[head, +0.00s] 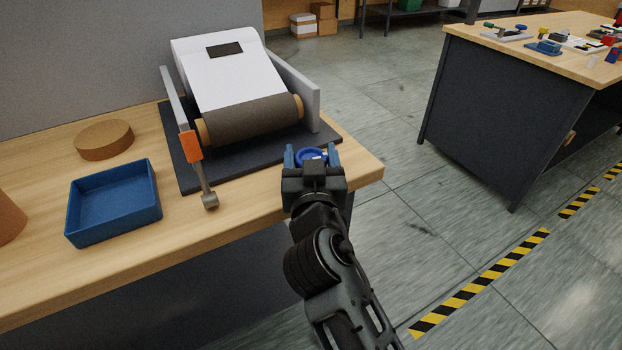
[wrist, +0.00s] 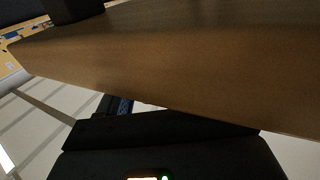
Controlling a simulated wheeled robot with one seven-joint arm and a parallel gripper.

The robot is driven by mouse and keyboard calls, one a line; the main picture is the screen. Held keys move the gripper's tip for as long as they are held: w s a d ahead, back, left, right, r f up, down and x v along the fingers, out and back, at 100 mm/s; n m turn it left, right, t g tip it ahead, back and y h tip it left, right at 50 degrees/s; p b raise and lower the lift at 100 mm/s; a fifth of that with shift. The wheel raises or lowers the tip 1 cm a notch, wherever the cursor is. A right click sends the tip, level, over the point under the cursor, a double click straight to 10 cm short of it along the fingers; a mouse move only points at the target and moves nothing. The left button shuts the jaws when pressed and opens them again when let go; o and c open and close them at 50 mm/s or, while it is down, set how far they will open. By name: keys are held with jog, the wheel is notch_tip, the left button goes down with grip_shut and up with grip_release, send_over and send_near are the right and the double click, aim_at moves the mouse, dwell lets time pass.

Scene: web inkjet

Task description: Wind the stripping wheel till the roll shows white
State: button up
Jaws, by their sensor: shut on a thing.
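The dark roll (head: 250,120) with tan ends lies across the front of the machine on the bench, and its visible face is dark grey-brown. White web (head: 228,80) with a dark rectangle runs up behind it. An orange grip (head: 191,146) on a grey rod with a square end is at the machine's left side. My gripper (head: 311,157) is at the front right of the machine's base, apart from the roll. It is shut on a blue ring-shaped thing (head: 311,153), partly hidden by the gripper. I cannot tell whether this is the stripping wheel. The wrist view does not clearly show the held thing.
A blue tray (head: 113,228) and a round tan disc (head: 104,139) stand on the bench (head: 255,208) at left. The bench's right edge is close to my gripper. A second workbench (head: 510,95) with small parts stands at right, with clear floor between.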

jog(key=shift+a+f+m+h+b, duration=0.15)
jog(key=shift+m+h+b, duration=0.75)
jog(key=shift+h+b, duration=1.1)
jog(key=shift+m+h+b, duration=0.7)
jog(key=shift+m+b, duration=0.1)
jog(key=shift+b, duration=0.85)
jog(key=o, duration=1)
jog(key=shift+c, duration=0.2)
jog(key=shift+s, duration=0.1)
jog(key=s+a, duration=0.1)
jog(key=s, duration=0.6)
jog(key=shift+s, duration=0.35)
